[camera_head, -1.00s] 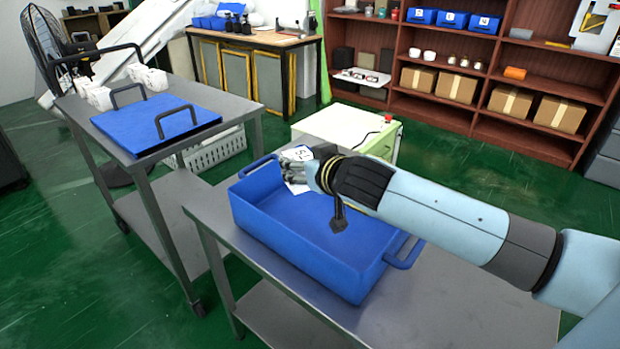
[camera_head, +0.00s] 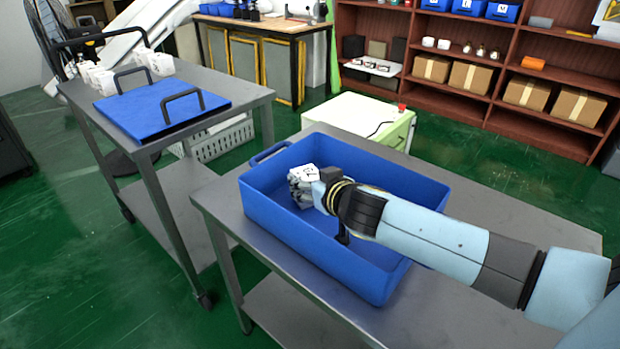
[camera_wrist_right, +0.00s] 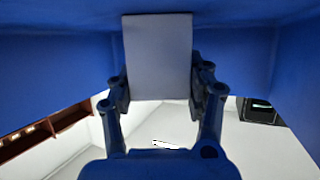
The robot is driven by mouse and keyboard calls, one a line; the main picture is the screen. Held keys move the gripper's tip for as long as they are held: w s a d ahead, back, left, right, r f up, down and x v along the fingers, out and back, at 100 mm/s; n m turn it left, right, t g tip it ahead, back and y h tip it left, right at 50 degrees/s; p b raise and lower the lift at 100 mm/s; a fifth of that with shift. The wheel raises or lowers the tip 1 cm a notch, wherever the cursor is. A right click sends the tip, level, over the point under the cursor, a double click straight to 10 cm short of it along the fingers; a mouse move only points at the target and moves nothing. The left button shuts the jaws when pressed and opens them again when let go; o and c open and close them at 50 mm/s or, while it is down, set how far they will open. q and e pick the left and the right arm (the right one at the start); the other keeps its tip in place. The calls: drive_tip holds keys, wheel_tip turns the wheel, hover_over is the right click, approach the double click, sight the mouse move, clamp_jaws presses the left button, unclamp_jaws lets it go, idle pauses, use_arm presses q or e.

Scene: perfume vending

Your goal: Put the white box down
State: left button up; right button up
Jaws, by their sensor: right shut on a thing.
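My right gripper (camera_head: 303,188) is inside the blue bin (camera_head: 320,262), near its left end. It is shut on the white box (camera_wrist_right: 157,60), which shows as a pale grey face between the two fingers in the right wrist view. In the head view only a little of the white box (camera_head: 303,172) shows by the fingers. The bin's blue surface lies close beyond the box in the wrist view. I cannot tell whether the box touches the bin floor. My left gripper is not in view.
The bin stands on a grey metal table (camera_head: 510,215). A second cart (camera_head: 235,88) at the left carries a blue lid-like tray (camera_head: 160,108) with black handles and several white items (camera_head: 95,78). A white cabinet (camera_head: 350,118) stands behind the bin. Shelves with cartons are farther back.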

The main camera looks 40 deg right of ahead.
drive_tip(key=shift+f, duration=0.1)
drive_tip(key=o, duration=1.1)
drive_tip(key=shift+o, duration=0.2)
drive_tip(key=shift+r, duration=0.25)
drive_tip(key=v, duration=0.6)
drive_tip(key=shift+s, duration=0.3)
drive_tip(key=shift+s+a+r, duration=0.2)
drive_tip(key=shift+s+r, duration=0.05)
drive_tip(key=shift+s, duration=0.15)
